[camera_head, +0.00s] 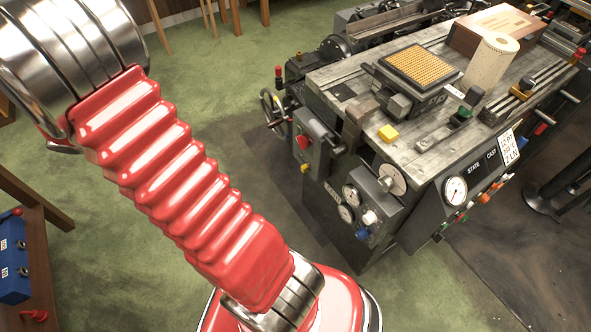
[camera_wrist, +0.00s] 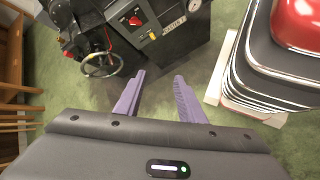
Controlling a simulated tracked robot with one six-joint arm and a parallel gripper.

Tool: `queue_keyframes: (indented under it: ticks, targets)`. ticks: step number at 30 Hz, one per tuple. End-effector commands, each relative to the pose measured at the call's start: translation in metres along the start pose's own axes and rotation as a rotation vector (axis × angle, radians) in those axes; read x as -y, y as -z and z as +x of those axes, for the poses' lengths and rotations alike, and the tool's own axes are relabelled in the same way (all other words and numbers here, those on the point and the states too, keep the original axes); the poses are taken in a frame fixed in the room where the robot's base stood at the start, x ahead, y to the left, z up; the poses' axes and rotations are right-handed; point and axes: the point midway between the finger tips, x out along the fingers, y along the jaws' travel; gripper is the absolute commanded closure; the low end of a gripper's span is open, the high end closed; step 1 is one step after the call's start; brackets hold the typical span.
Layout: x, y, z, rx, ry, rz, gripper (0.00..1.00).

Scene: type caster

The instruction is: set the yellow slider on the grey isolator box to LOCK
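The grey isolator box (camera_head: 318,134) is fixed to the near left corner of the machine. It has a red knob (camera_head: 303,142) on its face. The small yellow slider (camera_head: 305,168) is at the box's lower end. The box also shows at the top of the wrist view (camera_wrist: 122,22), with the yellow slider (camera_wrist: 152,36) near its lower right. No LOCK marking is readable, so I cannot tell the slider's setting. My gripper (camera_wrist: 160,78) is open and empty, its purple fingers apart over the green floor and clear of the box. The head view does not show my gripper.
A handwheel (camera_wrist: 101,64) stands out left of the box. Gauges and small knobs sit right of the box. A wooden bench with a blue box (camera_head: 14,262) is at lower left.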

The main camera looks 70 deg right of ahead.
Motion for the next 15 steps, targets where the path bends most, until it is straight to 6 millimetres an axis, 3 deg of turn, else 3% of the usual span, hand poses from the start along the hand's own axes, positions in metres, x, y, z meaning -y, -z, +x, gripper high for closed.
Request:
queue_keyframes:
  ticks: [15]
  targets:
    - [-0.029,0.036,0.113,0.289,-0.100,-0.155,0.64]
